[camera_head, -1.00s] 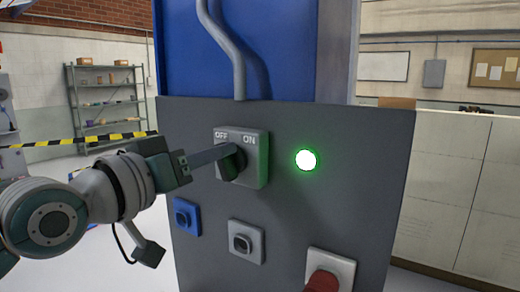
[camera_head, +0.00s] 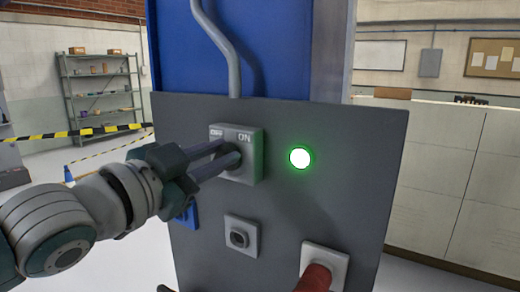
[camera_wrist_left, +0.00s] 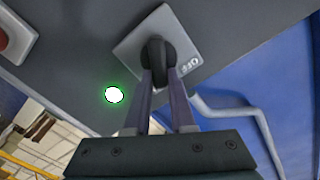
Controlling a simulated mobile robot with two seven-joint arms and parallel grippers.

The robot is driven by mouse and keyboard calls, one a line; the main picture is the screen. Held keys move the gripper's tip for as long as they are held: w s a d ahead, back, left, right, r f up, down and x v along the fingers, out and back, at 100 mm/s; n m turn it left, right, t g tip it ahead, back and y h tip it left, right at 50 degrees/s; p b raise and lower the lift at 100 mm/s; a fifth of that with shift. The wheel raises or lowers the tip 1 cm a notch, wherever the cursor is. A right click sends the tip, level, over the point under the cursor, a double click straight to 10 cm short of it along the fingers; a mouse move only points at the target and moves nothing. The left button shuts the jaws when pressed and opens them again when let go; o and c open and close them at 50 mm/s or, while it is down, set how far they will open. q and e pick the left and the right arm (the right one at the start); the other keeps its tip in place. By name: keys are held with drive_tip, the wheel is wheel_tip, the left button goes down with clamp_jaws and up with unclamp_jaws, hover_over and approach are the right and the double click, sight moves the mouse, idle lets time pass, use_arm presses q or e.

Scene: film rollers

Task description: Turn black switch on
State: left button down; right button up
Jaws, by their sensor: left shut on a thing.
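The black switch (camera_head: 233,159) is a dark knob on a light grey plate (camera_head: 254,165) marked OFF at left and ON at right. My left gripper (camera_head: 226,156) reaches in from the left, and its two long fingers are shut on the knob. In the left wrist view, the knob (camera_wrist_left: 157,50) sits between the fingertips (camera_wrist_left: 158,76), with the OFF mark beside it. The fingers hide part of the knob in the head view. A round light (camera_head: 300,158) right of the plate glows green. My right gripper is not in view.
The dark grey panel (camera_head: 350,150) also bears a partly hidden blue switch (camera_head: 191,214), a grey socket-like fitting (camera_head: 240,237) and a red control (camera_head: 315,279) below. A grey pipe (camera_head: 232,60) rises above. Shelves (camera_head: 100,95) and striped tape (camera_head: 75,133) stand behind.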

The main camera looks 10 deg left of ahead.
use_arm(q)
drive_tip(key=shift+d+f+m, duration=0.15)
drive_tip(key=shift+m, duration=0.95)
drive_tip(key=c, duration=0.8)
unclamp_jaws()
drive_tip(key=shift+o, duration=0.2)
drive_tip(key=b+v, duration=0.1)
drive_tip(key=v, duration=0.9)
drive_tip(key=shift+b, duration=0.4)
